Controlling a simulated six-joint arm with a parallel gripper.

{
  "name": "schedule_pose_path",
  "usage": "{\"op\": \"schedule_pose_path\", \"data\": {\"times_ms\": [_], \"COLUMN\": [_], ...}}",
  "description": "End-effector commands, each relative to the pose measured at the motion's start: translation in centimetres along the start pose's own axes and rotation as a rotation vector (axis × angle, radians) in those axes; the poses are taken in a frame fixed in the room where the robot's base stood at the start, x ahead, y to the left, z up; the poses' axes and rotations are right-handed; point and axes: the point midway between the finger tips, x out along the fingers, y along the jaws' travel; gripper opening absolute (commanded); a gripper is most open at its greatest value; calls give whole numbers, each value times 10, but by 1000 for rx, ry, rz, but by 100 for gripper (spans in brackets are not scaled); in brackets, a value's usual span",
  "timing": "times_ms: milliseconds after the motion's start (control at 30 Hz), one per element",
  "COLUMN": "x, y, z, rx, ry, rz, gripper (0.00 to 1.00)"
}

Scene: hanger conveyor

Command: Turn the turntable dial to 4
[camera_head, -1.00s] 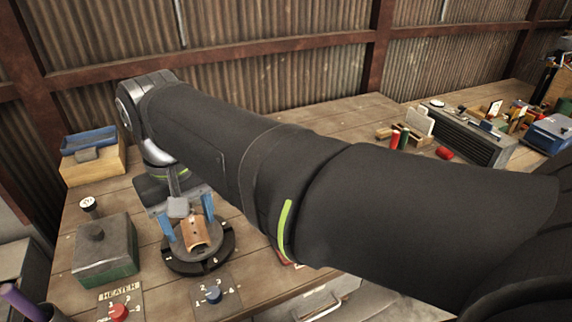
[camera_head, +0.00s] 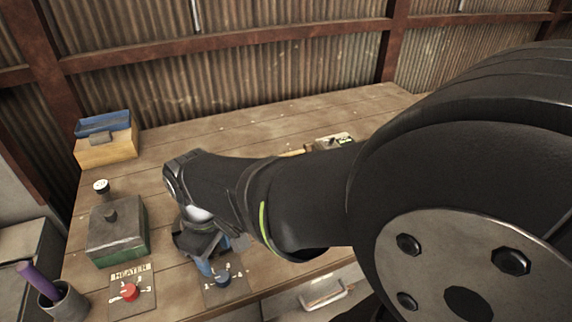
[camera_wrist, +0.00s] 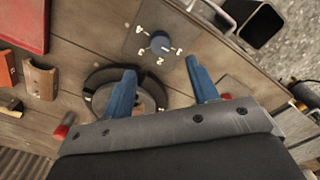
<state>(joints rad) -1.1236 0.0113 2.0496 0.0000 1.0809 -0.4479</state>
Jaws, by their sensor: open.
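The turntable dial is a blue knob (camera_head: 223,280) on a small dark plate with white numbers, near the table's front edge in the head view. The knob (camera_wrist: 160,42) shows clearly in the wrist view, but I cannot tell which number it points to. My gripper (camera_wrist: 161,66) is open and empty, its two blue fingers apart, with the knob just beyond the fingertips and roughly midway between them. In the head view my gripper (camera_head: 209,264) is beside the knob, partly hidden by my arm. The dark round turntable (camera_wrist: 98,78) lies partly under the fingers.
A red heater knob (camera_head: 129,292) and a green-grey box (camera_head: 117,232) stand left of the dial. A cup with a purple handle (camera_head: 66,302) is at the front left. A copper-coloured curved piece (camera_wrist: 40,80) and a red box (camera_wrist: 22,25) lie left in the wrist view.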

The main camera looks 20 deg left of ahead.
Motion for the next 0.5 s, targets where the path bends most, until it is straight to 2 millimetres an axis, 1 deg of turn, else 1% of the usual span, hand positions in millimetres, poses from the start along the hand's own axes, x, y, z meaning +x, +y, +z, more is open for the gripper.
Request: {"op": "schedule_pose_path", "data": {"times_ms": [33, 200, 333, 500], "x": [12, 46, 64, 77], "y": [0, 0, 0, 0], "z": [1, 1, 0, 0], "rx": [0, 1, 1, 1], "ry": [-5, -5, -4, -1], "rz": [-3, -2, -2, -1], "gripper": [54, 54, 54, 54]}}
